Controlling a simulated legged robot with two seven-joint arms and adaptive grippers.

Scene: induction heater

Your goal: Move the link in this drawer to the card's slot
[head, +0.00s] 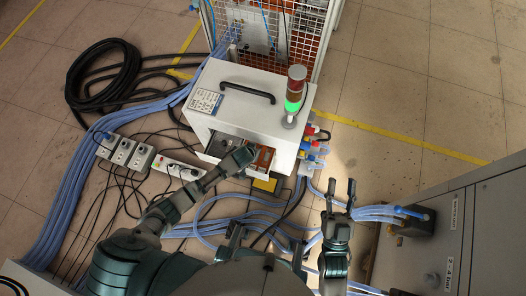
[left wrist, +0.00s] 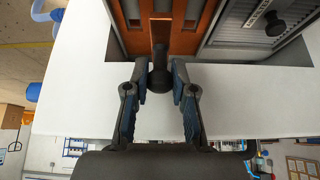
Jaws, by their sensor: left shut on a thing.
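The white cabinet (head: 245,95) stands ahead with an opening in its front. An orange-brown drawer (head: 264,159) shows there beside my left gripper (head: 247,153). My right gripper (head: 341,191) is open and empty, right of the cabinet.
A grey drawer front with a black knob (left wrist: 275,25) sits beside the orange one. The cabinet top bears a black handle (head: 248,91) and a signal tower (head: 294,95) lit green. Power strips (head: 124,151) and blue hoses cover the left floor. A grey machine (head: 450,235) stands right.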

